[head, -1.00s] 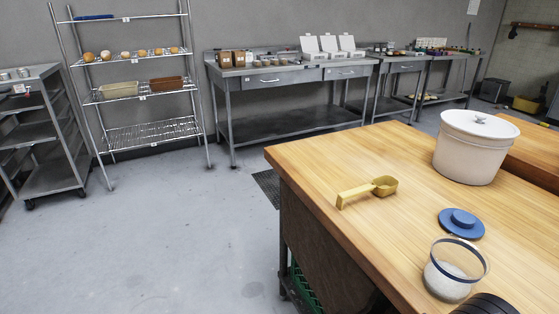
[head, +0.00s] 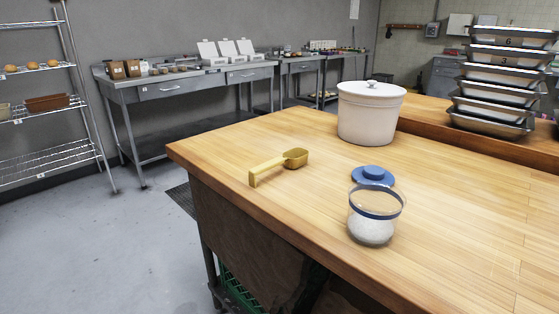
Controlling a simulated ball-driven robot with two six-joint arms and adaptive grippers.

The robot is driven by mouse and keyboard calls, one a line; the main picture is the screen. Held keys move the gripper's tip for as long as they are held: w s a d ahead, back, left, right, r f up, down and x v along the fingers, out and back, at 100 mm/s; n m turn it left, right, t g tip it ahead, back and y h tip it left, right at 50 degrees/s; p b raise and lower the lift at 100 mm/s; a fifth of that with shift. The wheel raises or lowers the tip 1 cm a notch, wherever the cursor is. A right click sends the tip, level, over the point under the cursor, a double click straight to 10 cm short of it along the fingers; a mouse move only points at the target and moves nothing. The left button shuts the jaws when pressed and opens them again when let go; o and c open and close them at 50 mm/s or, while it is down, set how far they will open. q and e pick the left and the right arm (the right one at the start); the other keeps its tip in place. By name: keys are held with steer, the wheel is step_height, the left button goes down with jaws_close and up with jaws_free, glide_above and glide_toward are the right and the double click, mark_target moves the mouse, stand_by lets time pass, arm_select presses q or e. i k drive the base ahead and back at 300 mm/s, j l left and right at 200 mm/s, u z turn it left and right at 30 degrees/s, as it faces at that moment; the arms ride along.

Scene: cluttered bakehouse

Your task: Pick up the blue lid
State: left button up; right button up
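The blue lid (head: 373,175) lies on the wooden table, a flat disc with a raised round knob. It sits just behind a clear glass jar (head: 372,226) with a blue band at its rim and white contents. The jar's rim hides the front part of the lid. Neither of my grippers is in the head view.
A yellow scoop (head: 280,165) lies left of the lid on the wooden table (head: 460,220). A white lidded crock (head: 370,113) stands behind. Several stacked trays (head: 500,80) stand at the back right. The table's right front is clear.

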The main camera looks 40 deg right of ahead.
mark_target(372, 172)
steer(key=z, duration=0.45)
steer(key=k+j+z, duration=0.1)
steer(key=z, duration=0.85)
steer(key=k+z, duration=0.1)
steer(key=z, duration=0.35)
steer(key=i+j+z, duration=0.15)
steer(key=z, duration=0.25)
steer(key=i+j+z, duration=0.1)
steer(key=j+z, duration=0.45)
steer(key=z, duration=0.25)
steer(key=i, duration=0.05)
